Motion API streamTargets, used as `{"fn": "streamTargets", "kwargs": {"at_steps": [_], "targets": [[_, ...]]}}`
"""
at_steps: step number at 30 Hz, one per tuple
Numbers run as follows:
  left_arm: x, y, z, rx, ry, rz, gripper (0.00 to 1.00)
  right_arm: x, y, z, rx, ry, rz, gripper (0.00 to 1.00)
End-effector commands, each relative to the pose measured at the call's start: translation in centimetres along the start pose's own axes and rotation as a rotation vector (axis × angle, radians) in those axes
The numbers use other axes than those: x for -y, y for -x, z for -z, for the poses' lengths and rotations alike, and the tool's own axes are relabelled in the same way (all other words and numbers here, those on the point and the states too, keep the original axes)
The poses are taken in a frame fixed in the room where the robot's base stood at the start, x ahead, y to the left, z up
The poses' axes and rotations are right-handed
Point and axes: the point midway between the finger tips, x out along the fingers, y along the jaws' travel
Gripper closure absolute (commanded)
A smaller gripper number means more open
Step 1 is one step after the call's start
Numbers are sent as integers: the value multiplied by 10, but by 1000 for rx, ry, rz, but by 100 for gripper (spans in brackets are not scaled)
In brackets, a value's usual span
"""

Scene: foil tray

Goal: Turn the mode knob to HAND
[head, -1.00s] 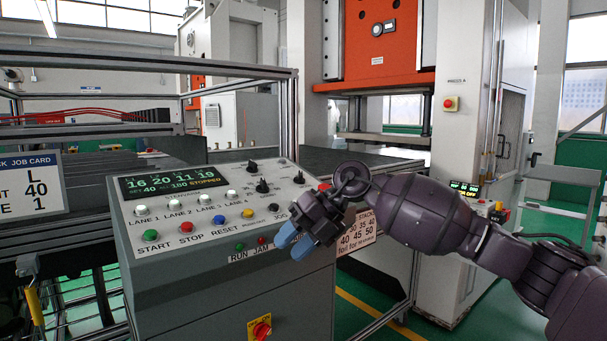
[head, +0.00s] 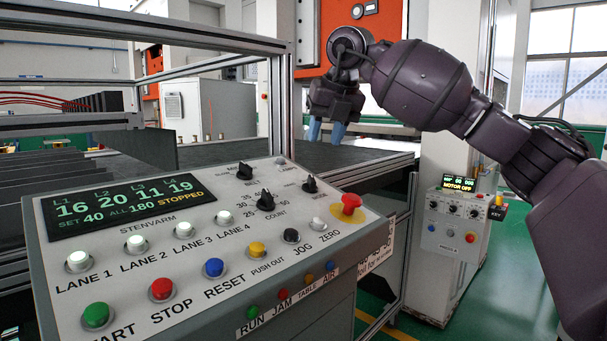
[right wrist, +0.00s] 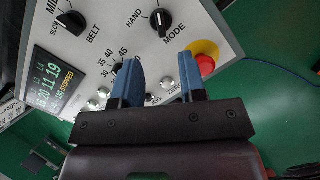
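The mode knob (head: 309,186) is a black pointer knob near the right of the sloping control panel (head: 330,225). In the right wrist view the mode knob (right wrist: 160,20) shows near the top edge, with MODE printed beside it and HAND to its left; its exact setting is hard to read. My right gripper (head: 327,131) hangs above and behind the panel's far right corner with its blue fingers pointing down. In the right wrist view my right gripper (right wrist: 160,75) is open and empty, apart from the knob. My left gripper is not in view.
A red mushroom button (head: 351,202) on a yellow disc sits right beside the mode knob. The count knob (head: 265,201) and belt knob (head: 244,172) are to its left. Metal frame posts (head: 281,90) rise behind the panel. A second control box (head: 455,220) stands right.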

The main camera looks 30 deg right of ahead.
Motion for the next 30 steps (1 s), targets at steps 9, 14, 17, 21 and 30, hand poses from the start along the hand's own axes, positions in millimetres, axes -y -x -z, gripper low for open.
{"fn": "streamTargets", "kwargs": {"at_steps": [9,14,17,21,30], "targets": [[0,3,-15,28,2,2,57,0,-48,1,-5,2,1,62],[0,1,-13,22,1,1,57,0,-74,1,-5,2,0,62],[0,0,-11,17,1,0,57,-1,-87,1,-4,2,0,62],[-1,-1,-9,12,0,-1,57,-1,-100,1,-4,2,-1,62],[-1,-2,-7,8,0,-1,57,-1,-106,1,-2,2,-2,62]]}}
